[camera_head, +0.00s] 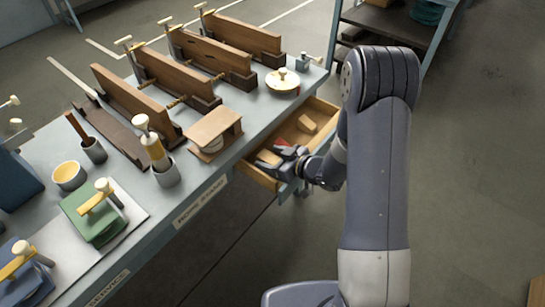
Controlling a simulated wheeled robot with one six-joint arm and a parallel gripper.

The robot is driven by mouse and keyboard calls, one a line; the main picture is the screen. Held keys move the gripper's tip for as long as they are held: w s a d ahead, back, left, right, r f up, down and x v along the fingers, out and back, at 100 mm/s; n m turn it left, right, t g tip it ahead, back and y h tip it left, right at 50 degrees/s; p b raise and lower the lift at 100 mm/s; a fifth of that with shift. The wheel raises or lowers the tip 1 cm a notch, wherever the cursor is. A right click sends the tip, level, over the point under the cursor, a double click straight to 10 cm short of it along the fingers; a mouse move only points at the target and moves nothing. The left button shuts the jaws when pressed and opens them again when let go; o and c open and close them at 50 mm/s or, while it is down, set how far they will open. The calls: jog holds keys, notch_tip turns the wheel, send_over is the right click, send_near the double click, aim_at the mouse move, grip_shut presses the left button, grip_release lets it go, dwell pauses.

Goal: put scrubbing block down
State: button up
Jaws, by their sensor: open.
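My gripper (275,156) is over the front part of an open wooden drawer (261,177) at the right side of the workbench. It is open, with its jaws low in the drawer. A tan block (268,157) lies at the jaws, and I cannot tell whether it touches them. A second tan block (307,125) lies farther back in the drawer, apart from the gripper. I cannot tell which block is the scrubbing block. A small red patch (282,143) shows beside the jaws. The gripper hides part of the drawer floor.
A dark shelf unit (400,25) stands behind.

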jog(key=shift+s+r+p, duration=0.15)
jog(key=shift+p, duration=0.45)
jog(key=v, duration=1.2)
jog(key=shift+r+b, duration=0.3)
